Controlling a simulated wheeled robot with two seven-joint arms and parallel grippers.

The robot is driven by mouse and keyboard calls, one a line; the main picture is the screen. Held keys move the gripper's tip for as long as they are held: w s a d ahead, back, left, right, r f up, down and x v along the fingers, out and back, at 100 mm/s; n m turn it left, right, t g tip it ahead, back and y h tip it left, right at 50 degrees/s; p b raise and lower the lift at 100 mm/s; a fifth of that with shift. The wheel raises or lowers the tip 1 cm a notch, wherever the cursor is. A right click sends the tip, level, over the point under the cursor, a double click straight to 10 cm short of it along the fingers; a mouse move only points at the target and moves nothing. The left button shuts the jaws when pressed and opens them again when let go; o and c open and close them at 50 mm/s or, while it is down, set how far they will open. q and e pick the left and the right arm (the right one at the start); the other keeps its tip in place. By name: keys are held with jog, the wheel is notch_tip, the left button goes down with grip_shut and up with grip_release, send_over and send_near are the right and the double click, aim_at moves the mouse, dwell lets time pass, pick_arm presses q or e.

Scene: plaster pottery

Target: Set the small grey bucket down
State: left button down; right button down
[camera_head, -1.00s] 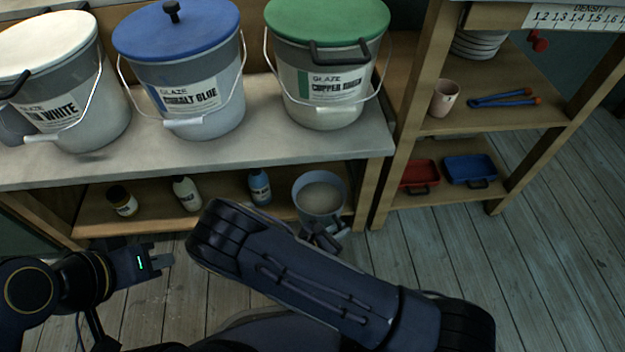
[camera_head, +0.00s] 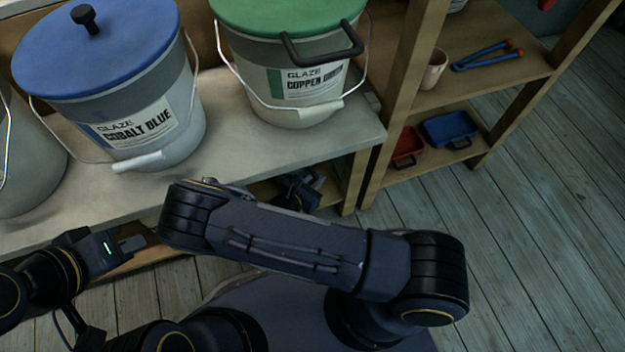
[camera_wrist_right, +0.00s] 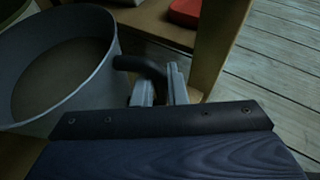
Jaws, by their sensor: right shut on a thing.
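The small grey bucket (camera_wrist_right: 100,85) fills the left of the right wrist view. It is open-topped, with a greyish-brown content inside and a dark handle (camera_wrist_right: 143,66) on its side. My right gripper (camera_wrist_right: 158,88) is shut on that handle; it also shows in the head view (camera_head: 306,188), at the lower shelf opening. In the head view the bucket is hidden behind my right arm and the bench. Whether its base touches the shelf cannot be seen. My left gripper (camera_head: 132,243) is at the bench's front edge, apart from the bucket; its jaw gap is unclear.
A cobalt blue glaze bucket (camera_head: 120,95) and a green-lidded glaze bucket (camera_head: 290,65) stand on the bench top (camera_head: 230,150). The side rack holds a pink cup (camera_head: 434,70), blue-handled tongs (camera_head: 488,56), a red tray (camera_head: 407,145) and a blue tray (camera_head: 449,128). Floor at right is clear.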

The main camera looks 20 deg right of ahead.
jog(key=shift+f, duration=0.6)
jog(key=shift+r, duration=0.15)
jog(key=c, duration=1.4)
grip_release()
jog(key=shift+c, duration=0.2)
pick_arm(q)
jog(key=shift+w+a+f, duration=0.1)
jog(key=shift+f, duration=0.25)
